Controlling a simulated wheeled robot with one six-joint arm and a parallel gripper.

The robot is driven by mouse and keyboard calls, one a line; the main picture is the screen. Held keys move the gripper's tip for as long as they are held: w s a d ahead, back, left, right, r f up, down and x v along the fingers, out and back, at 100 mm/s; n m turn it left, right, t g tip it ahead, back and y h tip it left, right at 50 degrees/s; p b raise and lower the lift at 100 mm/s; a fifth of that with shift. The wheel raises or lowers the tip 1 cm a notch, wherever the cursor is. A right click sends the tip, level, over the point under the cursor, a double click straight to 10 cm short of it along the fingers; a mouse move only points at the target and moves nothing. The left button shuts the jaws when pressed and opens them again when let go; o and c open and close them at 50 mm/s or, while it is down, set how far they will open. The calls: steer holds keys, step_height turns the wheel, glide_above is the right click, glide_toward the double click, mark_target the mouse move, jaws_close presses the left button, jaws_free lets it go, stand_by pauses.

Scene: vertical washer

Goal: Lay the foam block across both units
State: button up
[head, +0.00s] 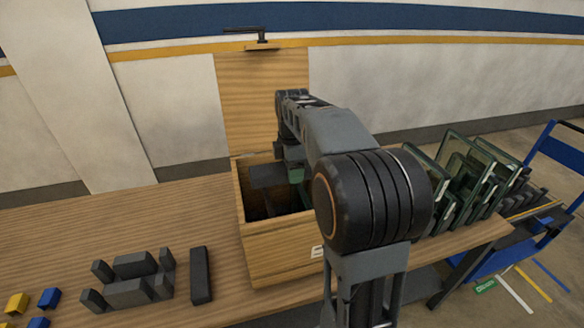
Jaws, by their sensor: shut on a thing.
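A wooden box (287,246) stands on the table with its hinged lid (238,105) raised behind it. My gripper (284,166) is over the box opening, partly hidden by my own arm. It is shut on a dark grey block, seemingly the foam block (267,178), which is level with the upper part of the box. A greenish edge (297,175) shows inside the box beside the block. It may be part of one of the units. The units cannot be made out clearly, and I cannot tell whether the block touches them.
Dark grey blocks (130,290) and a black bar (201,275) lie left of the box. Small yellow (17,303) and blue (48,298) blocks are at far left. Glass panes (470,175) stand upright at right, near a blue cart (555,160). The back-left tabletop is clear.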

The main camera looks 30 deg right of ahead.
step_height(320, 180, down, 8)
steer(key=b, duration=0.6)
steer(key=shift+f, duration=0.15)
steer(key=o, duration=1)
steer(key=shift+o, duration=0.2)
